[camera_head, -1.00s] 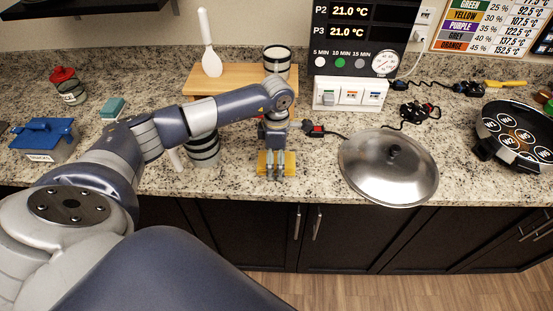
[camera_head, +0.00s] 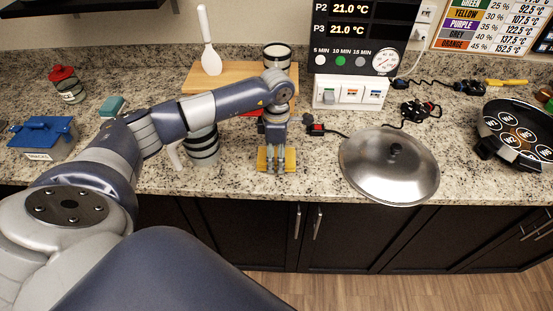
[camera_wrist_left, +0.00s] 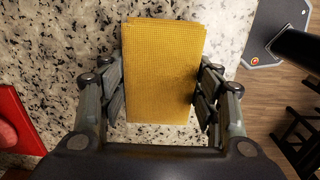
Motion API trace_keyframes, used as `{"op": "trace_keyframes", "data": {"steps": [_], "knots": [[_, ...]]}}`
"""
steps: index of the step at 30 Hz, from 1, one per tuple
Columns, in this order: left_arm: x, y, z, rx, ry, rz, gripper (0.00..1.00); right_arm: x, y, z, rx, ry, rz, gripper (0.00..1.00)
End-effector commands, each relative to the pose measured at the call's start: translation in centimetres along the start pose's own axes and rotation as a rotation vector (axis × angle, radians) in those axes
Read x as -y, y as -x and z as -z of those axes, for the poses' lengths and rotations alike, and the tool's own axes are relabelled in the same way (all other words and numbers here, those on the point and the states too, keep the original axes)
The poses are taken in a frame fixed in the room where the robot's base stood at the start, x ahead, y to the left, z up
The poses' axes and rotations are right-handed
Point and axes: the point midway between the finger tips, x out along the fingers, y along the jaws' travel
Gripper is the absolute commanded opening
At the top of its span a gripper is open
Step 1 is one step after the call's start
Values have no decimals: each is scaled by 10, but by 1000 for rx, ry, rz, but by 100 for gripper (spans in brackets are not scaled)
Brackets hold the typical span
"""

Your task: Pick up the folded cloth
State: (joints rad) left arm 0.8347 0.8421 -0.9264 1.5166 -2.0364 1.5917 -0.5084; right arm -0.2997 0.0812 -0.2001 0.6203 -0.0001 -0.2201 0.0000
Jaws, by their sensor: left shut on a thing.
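The folded cloth (camera_head: 289,158) is yellow and lies near the front edge of the granite counter, below the left gripper. In the left wrist view the cloth (camera_wrist_left: 163,70) shows its woven top between the fingers. My left gripper (camera_head: 276,165) points down over it and is shut on it, with one finger at each side; the gripper also shows in the left wrist view (camera_wrist_left: 162,95). In the head view the fingers hide the middle of the cloth. I cannot tell whether the cloth is clear of the counter. My right gripper is not in view.
A metal lid (camera_head: 385,180) lies right of the cloth. A striped container (camera_head: 203,146) stands to the left. Behind are a wooden stand (camera_head: 230,72) and a socket panel (camera_head: 350,95) with black cables. A blue-lidded box (camera_head: 40,135) sits far left.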

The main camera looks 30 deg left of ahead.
Motion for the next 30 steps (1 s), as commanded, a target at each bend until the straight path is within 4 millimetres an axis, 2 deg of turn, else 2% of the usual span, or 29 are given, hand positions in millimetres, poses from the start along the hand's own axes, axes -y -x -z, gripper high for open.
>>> {"op": "trace_keyframes", "data": {"steps": [4,15,21,25,30], "knots": [[1,20,0,3,-2,-5,34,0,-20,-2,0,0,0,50],[86,25,0,0,-5,-2,34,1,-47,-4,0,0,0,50],[126,30,0,2,-4,-2,34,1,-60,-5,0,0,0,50],[144,33,-1,1,-2,-1,34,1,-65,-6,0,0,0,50],[156,36,-1,1,1,-2,34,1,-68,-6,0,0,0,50]]}}
